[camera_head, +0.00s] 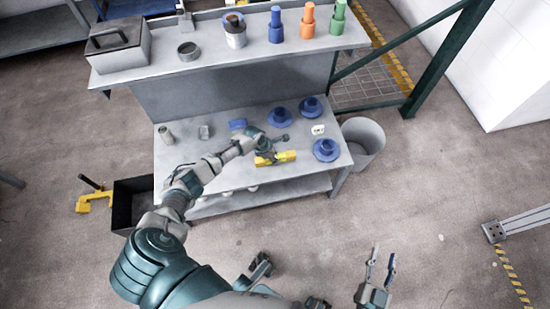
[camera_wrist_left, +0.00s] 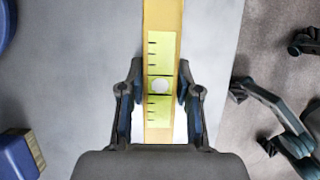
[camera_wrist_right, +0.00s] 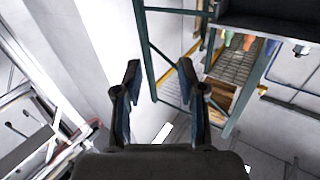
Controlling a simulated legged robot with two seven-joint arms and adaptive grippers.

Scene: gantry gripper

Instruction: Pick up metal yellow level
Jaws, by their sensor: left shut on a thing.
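The yellow level (camera_head: 284,157) lies on or just above the grey workbench's lower top, near its front edge. My left gripper (camera_head: 266,158) reaches over the bench and is shut on the level. In the left wrist view, the yellow level (camera_wrist_left: 162,25) runs lengthwise between the two fingers of the left gripper (camera_wrist_left: 158,92), with its vial at the fingertips. I cannot tell whether it touches the bench. My right gripper (camera_head: 378,268) is open and empty over the floor, away from the bench. It also shows open in the right wrist view (camera_wrist_right: 165,85).
Blue round parts (camera_head: 326,150) stand on the workbench (camera_head: 182,167) near the level. Its raised shelf (camera_head: 260,52) holds a grey toolbox (camera_head: 119,45), orange (camera_head: 307,22) and green (camera_head: 338,18) items. A grey bin (camera_head: 364,143) stands at right, a black box (camera_head: 131,204) at left.

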